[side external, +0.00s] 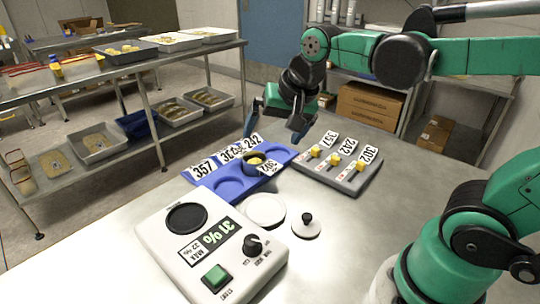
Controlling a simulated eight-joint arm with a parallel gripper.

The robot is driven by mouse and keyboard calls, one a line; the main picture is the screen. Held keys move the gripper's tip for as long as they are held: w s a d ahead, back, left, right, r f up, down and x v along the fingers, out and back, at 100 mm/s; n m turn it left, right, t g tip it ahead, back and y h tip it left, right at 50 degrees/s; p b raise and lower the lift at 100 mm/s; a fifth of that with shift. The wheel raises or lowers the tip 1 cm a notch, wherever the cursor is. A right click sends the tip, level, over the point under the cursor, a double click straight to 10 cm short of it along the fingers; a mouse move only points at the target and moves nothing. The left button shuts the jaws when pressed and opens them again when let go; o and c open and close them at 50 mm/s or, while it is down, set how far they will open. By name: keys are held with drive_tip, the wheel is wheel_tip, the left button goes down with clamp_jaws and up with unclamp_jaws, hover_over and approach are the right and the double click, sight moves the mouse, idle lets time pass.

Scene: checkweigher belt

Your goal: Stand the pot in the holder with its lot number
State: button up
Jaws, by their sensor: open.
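A dark pot (256,169) with yellow contents stands in the middle recess of the blue holder (207,182). A white number tag (270,171) shows at the pot's front; I cannot read it surely. Number cards stand along the holder's back: 357 (204,169) at left, a partly covered one starting with 30 (231,152) in the middle, 242 (254,140) at right. The left and right recesses look empty. My gripper (276,128) is open above and behind the holder's right part, its fingers wide apart and clear of the pot.
A grey block (345,184) with yellow-topped levers and cards 357, 242 and 302 stands right of the holder. In front are a white disc (265,210), a black-knobbed lid (306,229) and a white device (160,235) displaying 31%.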

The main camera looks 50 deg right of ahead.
drive_tip(key=s+f+n, duration=0.1)
drive_tip(key=n, duration=0.1)
drive_tip(key=s+a+f+n+t, duration=0.1)
drive_tip(key=n, duration=0.2)
drive_tip(key=s+f+n, duration=0.1)
drive_tip(key=s+n, duration=0.1)
drive_tip(key=n, duration=0.1)
drive_tip(key=shift+a+f+t, duration=0.1)
drive_tip(key=shift+a+t, duration=0.05)
drive_tip(key=shift+t, duration=0.25)
